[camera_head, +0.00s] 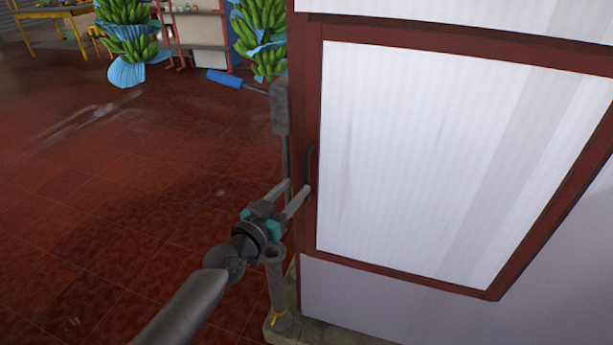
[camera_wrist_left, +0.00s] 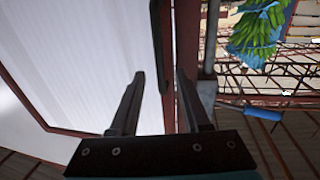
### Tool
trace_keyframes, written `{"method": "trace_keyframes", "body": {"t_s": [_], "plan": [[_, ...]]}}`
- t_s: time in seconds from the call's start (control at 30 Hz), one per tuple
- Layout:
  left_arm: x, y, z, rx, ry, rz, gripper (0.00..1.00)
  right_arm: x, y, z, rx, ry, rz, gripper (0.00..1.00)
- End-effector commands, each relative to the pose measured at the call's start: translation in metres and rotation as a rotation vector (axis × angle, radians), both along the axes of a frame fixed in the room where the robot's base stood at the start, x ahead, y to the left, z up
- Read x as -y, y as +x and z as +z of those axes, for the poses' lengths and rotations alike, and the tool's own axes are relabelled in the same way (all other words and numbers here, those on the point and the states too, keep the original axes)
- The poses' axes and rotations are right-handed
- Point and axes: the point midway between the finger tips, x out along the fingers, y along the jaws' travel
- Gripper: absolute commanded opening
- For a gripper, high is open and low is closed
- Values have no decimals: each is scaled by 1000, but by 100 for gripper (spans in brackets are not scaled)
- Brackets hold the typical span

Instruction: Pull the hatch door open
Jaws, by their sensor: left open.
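The hatch door (camera_head: 440,150) is a white ribbed panel in a dark red frame, and it looks closed. Its dark upright handle (camera_head: 310,160) is on the left edge of the door. My left gripper (camera_head: 297,187) is open, with its fingertips close to the lower part of the handle. In the left wrist view the two fingers (camera_wrist_left: 160,76) point at the door edge, and the black handle (camera_wrist_left: 157,35) shows between and beyond the tips. I cannot tell whether a finger touches it. My right gripper is not in view.
A grey post (camera_head: 281,110) with a blue-handled lever (camera_head: 225,79) stands just left of the door. Green banana bunches (camera_head: 128,35) with blue covers hang at the back. A yellow table (camera_head: 55,14) is far left. The red tiled floor (camera_head: 120,190) on the left is clear.

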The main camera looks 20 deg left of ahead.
Motion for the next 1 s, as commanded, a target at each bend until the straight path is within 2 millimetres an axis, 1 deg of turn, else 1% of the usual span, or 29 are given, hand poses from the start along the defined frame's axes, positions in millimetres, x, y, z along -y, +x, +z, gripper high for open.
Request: {"method": "trace_keyframes", "body": {"t_s": [0.03, 0.2, 0.4, 0.6, 0.87, 0.93, 1.0], "plan": [[2, 9, 0, 1, -2, 0, 47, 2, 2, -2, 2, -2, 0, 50], [8, 33, 0, 3, -2, 0, 47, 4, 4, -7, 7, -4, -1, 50], [12, 53, -1, 0, -1, 0, 47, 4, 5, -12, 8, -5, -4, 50], [15, 62, 0, -1, 0, 0, 47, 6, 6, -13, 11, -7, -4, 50], [15, 62, 0, 0, 0, 0, 47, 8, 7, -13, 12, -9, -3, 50], [15, 62, 0, 0, 0, 0, 41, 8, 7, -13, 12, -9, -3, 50], [15, 62, 0, 0, 0, 0, 33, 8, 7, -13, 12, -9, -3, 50]]}}
